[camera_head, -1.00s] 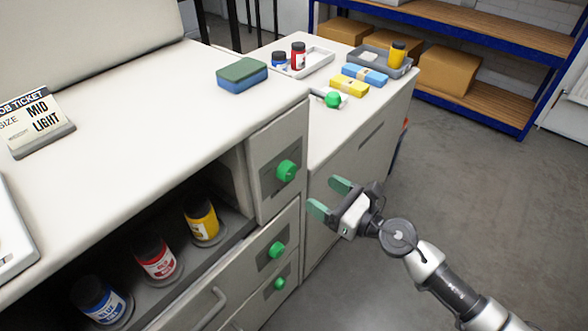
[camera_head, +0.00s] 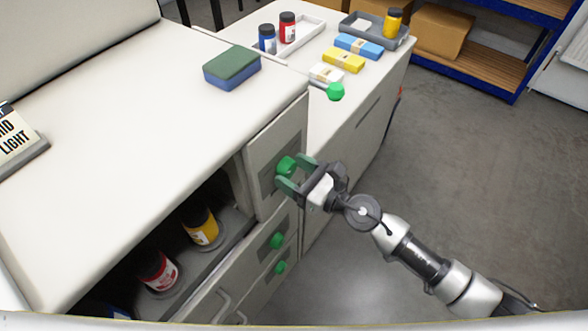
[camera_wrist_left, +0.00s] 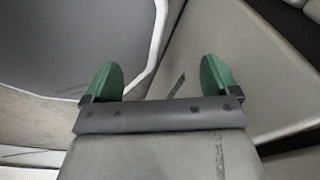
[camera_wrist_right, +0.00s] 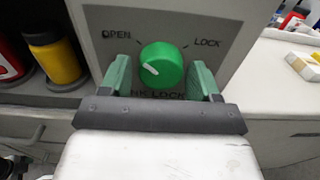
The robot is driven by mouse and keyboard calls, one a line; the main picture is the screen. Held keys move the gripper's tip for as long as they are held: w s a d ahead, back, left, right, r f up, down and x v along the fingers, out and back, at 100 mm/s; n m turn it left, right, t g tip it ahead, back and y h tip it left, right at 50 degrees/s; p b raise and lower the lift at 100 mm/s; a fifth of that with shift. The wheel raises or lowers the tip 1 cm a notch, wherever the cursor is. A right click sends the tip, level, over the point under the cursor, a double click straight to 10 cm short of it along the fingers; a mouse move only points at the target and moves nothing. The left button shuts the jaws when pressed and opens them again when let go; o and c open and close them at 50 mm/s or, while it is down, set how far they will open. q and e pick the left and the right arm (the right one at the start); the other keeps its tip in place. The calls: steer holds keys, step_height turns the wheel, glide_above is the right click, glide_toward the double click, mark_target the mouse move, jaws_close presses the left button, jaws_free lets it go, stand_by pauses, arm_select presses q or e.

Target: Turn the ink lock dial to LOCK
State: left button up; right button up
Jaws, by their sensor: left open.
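The ink lock dial (camera_head: 286,166) is a green round knob on the upper grey panel of the cabinet front. In the right wrist view the dial (camera_wrist_right: 165,62) has a white mark pointing up-left toward OPEN; LOCK is printed at upper right. The label below is partly hidden by my gripper. My right gripper (camera_head: 297,173) is open, with one green finger on each side of the dial; the right wrist view shows the fingers (camera_wrist_right: 161,80) close beside it, and contact is unclear. My left gripper (camera_wrist_left: 158,80) is open and empty, seen only in its wrist view.
Two more green knobs (camera_head: 277,240) (camera_head: 280,268) sit below the dial. Ink jars (camera_head: 200,227) stand in the open cubby at left. A sponge (camera_head: 232,68) lies on top.

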steer(key=c, duration=0.6)
arm_select(q)
steer(key=shift+w+d, duration=0.1)
steer(key=shift+w, duration=0.15)
steer(key=shift+w+r, duration=0.15)
steer(key=shift+r, duration=0.05)
arm_select(e)
steer(key=shift+m, duration=0.4)
steer(key=shift+r+m+p, duration=0.1)
steer(key=shift+m+p, duration=0.5)
steer(key=shift+m, duration=0.4)
steer(key=m+p, duration=0.1)
steer(key=m, duration=0.3)
steer(key=shift+p, duration=0.35)
steer(key=m+p, duration=0.1)
steer(key=m, duration=0.3)
steer(key=shift+p, duration=0.3)
steer(key=m+p, duration=0.1)
steer(key=m, duration=0.2)
steer(key=shift+m+p, duration=0.3)
steer(key=shift+p, duration=0.05)
arm_select(q)
step_height(320, 180, up, 8)
steer(key=p, duration=0.2)
arm_select(e)
steer(key=m, duration=0.5)
steer(key=shift+m, duration=0.4)
